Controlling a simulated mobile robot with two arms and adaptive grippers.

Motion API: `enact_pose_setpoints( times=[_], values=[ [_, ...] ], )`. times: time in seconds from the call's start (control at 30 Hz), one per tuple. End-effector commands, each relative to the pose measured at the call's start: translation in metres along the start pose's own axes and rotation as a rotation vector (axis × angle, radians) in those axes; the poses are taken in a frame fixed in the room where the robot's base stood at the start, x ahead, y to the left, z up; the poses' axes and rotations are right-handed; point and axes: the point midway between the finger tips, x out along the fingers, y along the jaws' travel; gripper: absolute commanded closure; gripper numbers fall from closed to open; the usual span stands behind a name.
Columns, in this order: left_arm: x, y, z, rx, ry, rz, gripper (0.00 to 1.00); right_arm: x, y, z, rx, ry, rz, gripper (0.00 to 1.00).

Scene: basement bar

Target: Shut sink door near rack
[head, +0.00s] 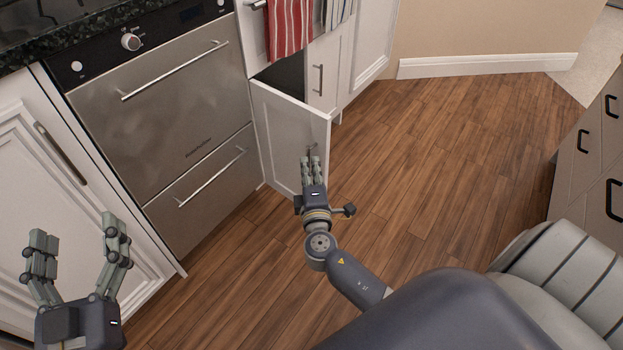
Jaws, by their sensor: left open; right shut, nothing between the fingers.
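The white cabinet door (290,132) under the rack with towels stands open, swung out from the cabinet front, with a dark gap (284,76) behind its top edge. Its handle is mostly hidden behind my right gripper. My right gripper (311,163) is shut and empty, its fingertips over the door's lower outer part near the free edge; I cannot tell whether they touch it. My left gripper (76,245) is open and empty at the lower left, in front of the white cabinet and away from the open door.
Red striped towel (288,28) hangs above the open door. A closed white door (322,72) is beside it. A steel oven (165,110) stands left. Grey drawers (590,150) stand right. The wooden floor (440,150) between is clear.

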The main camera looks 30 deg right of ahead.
Motion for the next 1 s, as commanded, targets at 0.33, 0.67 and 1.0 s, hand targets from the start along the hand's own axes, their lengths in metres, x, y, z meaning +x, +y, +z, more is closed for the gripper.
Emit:
enact_pose_setpoints(
  times=[0.33,0.67,1.0],
  values=[
    [0.000,0.003,-0.021,-0.004,0.116,0.006,0.27,0.057,-0.001,0.018,-0.003,0.000,-0.001,1.00],
    [0.000,0.004,-0.027,-0.005,0.140,0.007,0.27,0.067,-0.001,0.028,0.001,0.001,-0.002,1.00],
    [-0.001,0.004,-0.026,-0.005,0.144,0.008,0.27,0.067,-0.001,0.029,0.000,0.004,-0.002,1.00]
  ],
)
